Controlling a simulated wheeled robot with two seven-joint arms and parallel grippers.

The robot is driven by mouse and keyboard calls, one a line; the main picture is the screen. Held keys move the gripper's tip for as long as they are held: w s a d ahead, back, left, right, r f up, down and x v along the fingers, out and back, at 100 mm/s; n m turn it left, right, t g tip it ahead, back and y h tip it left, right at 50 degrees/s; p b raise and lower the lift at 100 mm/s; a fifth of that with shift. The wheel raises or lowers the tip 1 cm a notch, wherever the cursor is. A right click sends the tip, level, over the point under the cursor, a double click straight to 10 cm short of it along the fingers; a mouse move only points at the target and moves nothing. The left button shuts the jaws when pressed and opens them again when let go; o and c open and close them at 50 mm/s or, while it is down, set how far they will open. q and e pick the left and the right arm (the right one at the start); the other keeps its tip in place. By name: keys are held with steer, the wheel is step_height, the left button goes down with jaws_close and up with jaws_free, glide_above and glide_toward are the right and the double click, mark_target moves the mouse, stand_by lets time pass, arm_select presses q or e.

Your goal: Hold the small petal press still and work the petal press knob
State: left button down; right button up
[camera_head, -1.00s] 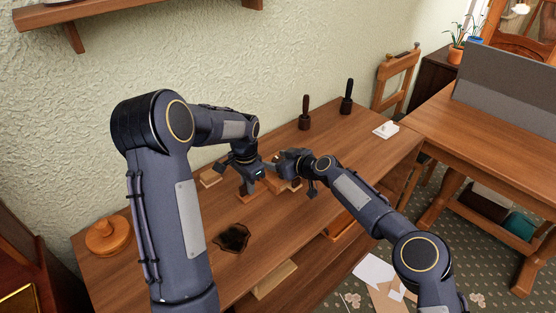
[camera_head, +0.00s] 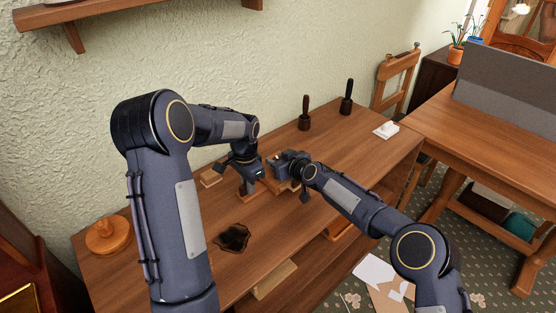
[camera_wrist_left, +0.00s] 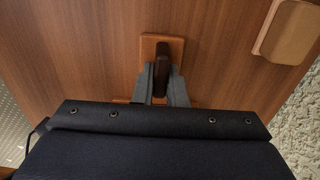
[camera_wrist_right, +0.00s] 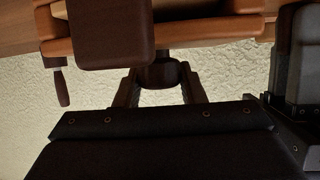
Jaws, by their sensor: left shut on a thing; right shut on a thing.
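The small petal press (camera_head: 282,186) is a low orange-brown wooden piece on the workbench, mostly hidden by my grippers in the head view. In the left wrist view, my left gripper (camera_wrist_left: 162,82) is shut on a dark brown upright part of the press (camera_wrist_left: 162,60), which rises from an orange-brown wooden foot (camera_wrist_left: 150,42). In the right wrist view, my right gripper (camera_wrist_right: 158,88) is shut on the dark round petal press knob (camera_wrist_right: 158,72), beside the press's brown block (camera_wrist_right: 112,35). In the head view my left gripper (camera_head: 247,180) is left of my right gripper (camera_head: 276,168).
The workbench (camera_head: 330,150) stands against a textured wall. Two dark mallet-like tools (camera_head: 304,115) and a white block (camera_head: 386,130) are at the back right. A dark irregular dish (camera_head: 233,238) and a round wooden lidded piece (camera_head: 108,236) lie nearer. A small wooden block (camera_head: 211,178) sits behind my left gripper.

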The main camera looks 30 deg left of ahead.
steer(key=shift+s+a+f+m+t+h, duration=0.1)
steer(key=shift+s+f+m+t+h, duration=0.1)
steer(key=shift+m+t, duration=0.25)
steer(key=shift+s+a+f+m+t+h, duration=0.1)
steer(key=shift+m+t+h, duration=0.1)
steer(key=shift+m+t, duration=0.2)
steer(key=shift+w+d+m+t, duration=0.1)
steer(key=shift+d+m+t, duration=0.05)
steer(key=shift+m+t, duration=0.1)
steer(key=shift+w+r+h, duration=0.1)
steer(key=shift+h, duration=0.2)
steer(key=o, duration=1)
steer(key=shift+w+d+r, duration=0.1)
steer(key=shift+r, duration=0.1)
steer(key=v, duration=1.2)
steer(key=shift+f, duration=0.25)
